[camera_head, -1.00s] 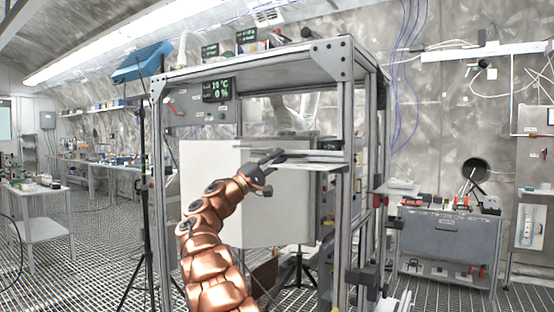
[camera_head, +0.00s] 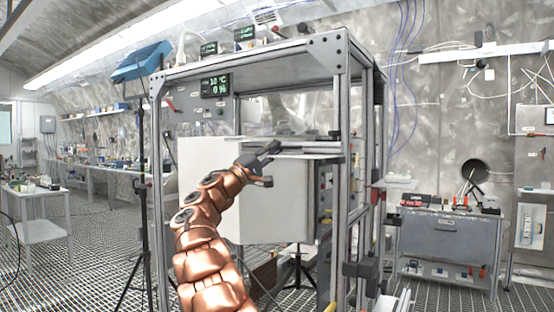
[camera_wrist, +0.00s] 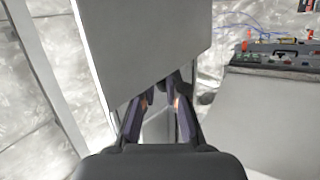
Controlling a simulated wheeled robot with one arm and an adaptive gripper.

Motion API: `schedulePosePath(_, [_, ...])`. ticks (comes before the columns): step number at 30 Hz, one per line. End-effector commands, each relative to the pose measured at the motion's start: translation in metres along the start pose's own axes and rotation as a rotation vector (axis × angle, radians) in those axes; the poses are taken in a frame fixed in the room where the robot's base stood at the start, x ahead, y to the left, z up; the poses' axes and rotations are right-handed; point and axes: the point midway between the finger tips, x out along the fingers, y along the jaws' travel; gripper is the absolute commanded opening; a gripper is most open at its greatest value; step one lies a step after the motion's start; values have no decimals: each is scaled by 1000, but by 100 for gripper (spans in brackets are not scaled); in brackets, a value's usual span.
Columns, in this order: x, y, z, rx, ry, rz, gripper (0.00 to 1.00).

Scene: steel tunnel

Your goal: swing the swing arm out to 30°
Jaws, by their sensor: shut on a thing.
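The swing arm appears to be the grey flat horizontal bar (camera_head: 310,147) that reaches left from the right front post of the metal frame, in front of a large white panel. My gripper (camera_head: 272,152) is at the bar's left part and is shut on it. In the wrist view the two dark fingers (camera_wrist: 162,104) close in at the lower edge of a wide grey plate (camera_wrist: 145,40). The plate and fingers hide the exact contact. I cannot read the bar's angle.
The metal frame's right front post (camera_head: 342,200) stands close to the right of my gripper. The white panel (camera_head: 280,205) is behind it. A black tripod stand (camera_head: 142,200) is at the left. A grey tool cabinet (camera_head: 445,235) stands at the right. Grating floor is open at the left.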

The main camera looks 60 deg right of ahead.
Motion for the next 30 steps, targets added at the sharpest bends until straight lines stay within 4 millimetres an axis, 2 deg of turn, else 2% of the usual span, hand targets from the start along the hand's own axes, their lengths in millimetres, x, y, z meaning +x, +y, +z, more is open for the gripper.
schedulePosePath(1, [-7,3,-4,7,16,4,0])
schedulePosePath(10, [-5,4,-4,6,20,3,0])
schedulePosePath(11, [-4,4,-4,6,20,3,12])
schedulePosePath(18, [-4,2,-3,4,18,1,37])
schedulePosePath(30, [-5,1,0,3,11,0,37])
